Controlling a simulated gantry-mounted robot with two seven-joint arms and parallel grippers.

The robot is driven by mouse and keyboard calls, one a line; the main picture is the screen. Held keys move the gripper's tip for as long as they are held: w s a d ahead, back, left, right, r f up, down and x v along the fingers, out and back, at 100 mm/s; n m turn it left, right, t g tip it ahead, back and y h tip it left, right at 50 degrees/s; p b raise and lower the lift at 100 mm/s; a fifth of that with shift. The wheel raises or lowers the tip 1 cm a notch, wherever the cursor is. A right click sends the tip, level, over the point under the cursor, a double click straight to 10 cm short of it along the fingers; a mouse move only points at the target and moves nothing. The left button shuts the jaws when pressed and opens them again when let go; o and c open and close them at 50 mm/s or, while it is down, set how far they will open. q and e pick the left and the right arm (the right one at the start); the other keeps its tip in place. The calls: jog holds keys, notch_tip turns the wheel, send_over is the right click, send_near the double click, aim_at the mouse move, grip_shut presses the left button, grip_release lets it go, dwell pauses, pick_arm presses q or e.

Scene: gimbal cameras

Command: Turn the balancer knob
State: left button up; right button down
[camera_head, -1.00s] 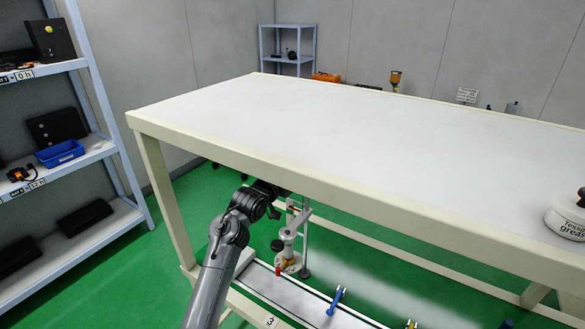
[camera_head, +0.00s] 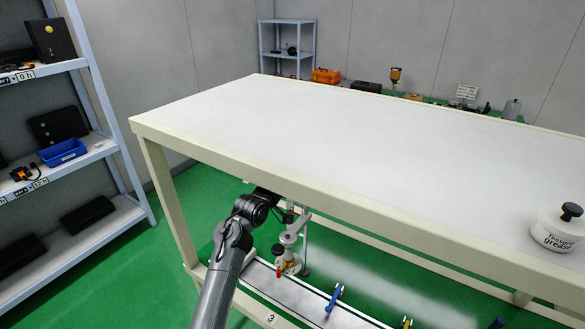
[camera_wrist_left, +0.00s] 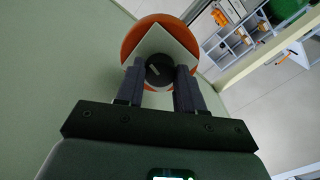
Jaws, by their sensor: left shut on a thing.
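The balancer knob (camera_wrist_left: 155,66) is dark and round with a pale mark, in the left wrist view. It sits on a white diamond-shaped plate (camera_wrist_left: 164,42) in front of an orange disc (camera_wrist_left: 130,38). My left gripper (camera_wrist_left: 159,76) has one finger on each side of the knob and is shut on it. In the head view my left arm reaches under the white table, and its gripper end is hidden by the table edge. My right gripper is not in view.
The white table top (camera_head: 300,130) is wide, with a grease tub (camera_head: 556,232) at its right. Below it, a lower shelf (camera_head: 300,298) holds a metal stand (camera_head: 306,240) and blue-handled clamps (camera_head: 334,298). A storage shelf (camera_head: 100,150) stands at left.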

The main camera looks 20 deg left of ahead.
pick_arm(q)
jog(key=shift+n+p, duration=0.6)
jog(key=shift+n, duration=0.6)
jog(key=o, duration=1)
jog(key=shift+o, duration=0.2)
jog(key=b+v, duration=0.2)
jog(key=v, duration=0.8)
jog(key=shift+s, duration=0.4)
